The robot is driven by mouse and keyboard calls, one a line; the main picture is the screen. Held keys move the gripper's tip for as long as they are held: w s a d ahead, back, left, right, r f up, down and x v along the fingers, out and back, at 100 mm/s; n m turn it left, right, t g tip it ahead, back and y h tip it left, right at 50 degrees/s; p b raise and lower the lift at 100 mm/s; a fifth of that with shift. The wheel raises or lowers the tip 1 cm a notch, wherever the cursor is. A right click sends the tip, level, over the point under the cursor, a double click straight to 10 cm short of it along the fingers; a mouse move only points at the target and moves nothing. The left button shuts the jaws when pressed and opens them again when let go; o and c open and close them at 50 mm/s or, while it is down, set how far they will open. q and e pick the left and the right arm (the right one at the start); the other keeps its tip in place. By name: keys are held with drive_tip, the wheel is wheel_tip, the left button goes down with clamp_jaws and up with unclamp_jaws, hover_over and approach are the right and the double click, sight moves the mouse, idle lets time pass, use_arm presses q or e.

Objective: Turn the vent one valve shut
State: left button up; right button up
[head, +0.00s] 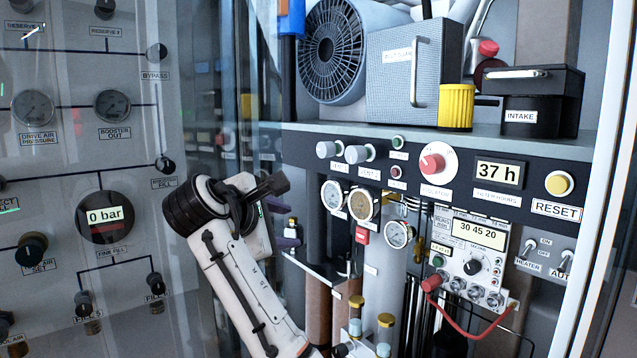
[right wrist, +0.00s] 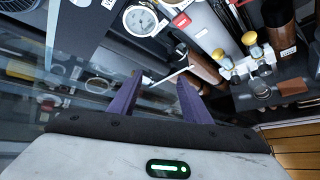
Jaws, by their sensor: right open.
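The vent one valve (head: 327,149) is the left of two pale round knobs on the dark strip below the shelf in the head view. Its small label sits under it and is hard to read. The vent two knob (head: 357,153) is just to its right. My right gripper (head: 294,233) is below and left of the vent one knob, apart from it. Its purple fingers point right and also show in the right wrist view (right wrist: 160,82), spread open with nothing held between them. The vent one knob does not show clearly in the wrist view. My left gripper is not in view.
Several gauges (head: 362,206) hang just below the knobs, with a red tag (head: 362,236) under them. A red knob (head: 432,164) and hours display (head: 499,175) are to the right. A glass panel (head: 230,80) stands at left.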

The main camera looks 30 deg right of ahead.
sight(322, 150)
wheel_tip(322, 150, up, 16)
drive_tip(key=s+h, duration=0.2)
drive_tip(key=h, duration=0.1)
drive_tip(key=shift+n+g, duration=0.3)
drive_tip(key=shift+n, duration=0.1)
drive_tip(key=p+x, duration=0.2)
drive_tip(key=x, duration=0.8)
drive_tip(key=shift+s+d+f, duration=0.1)
drive_tip(key=shift+d+f, duration=0.05)
drive_tip(key=shift+f, duration=0.05)
drive_tip(key=c, duration=1)
